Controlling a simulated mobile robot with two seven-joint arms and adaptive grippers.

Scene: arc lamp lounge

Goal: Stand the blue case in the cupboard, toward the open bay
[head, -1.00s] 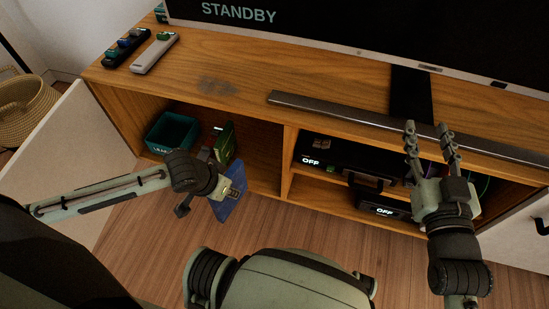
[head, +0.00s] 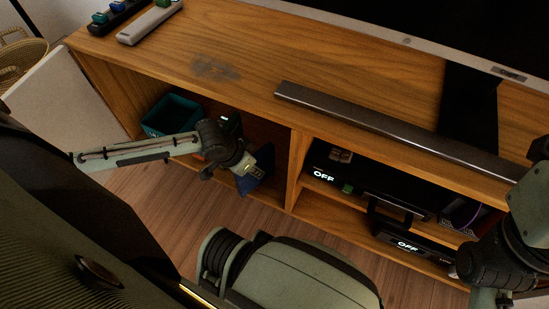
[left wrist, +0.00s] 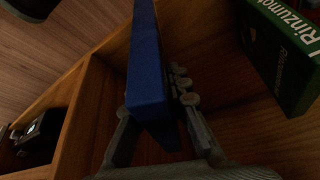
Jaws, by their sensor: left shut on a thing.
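The blue case (head: 253,182) is held by my left gripper (head: 247,168) at the mouth of the cupboard's left bay. In the left wrist view the blue case (left wrist: 148,65) stands on edge between the two fingers (left wrist: 155,118), which are shut on it. The cupboard (head: 200,88) is wooden, and its left bay is open at the front. A green case (left wrist: 282,50) with white lettering stands inside the bay, apart from the blue one; my arm partly hides it in the head view. My right arm (head: 510,235) is at the right edge; its fingertips do not show clearly.
A teal bin (head: 170,115) sits in the left bay. A vertical divider (head: 300,165) separates it from shelves with black devices (head: 365,185) reading OFF. A soundbar (head: 390,125) and remotes (head: 150,25) lie on top. An open door (head: 65,110) is at left.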

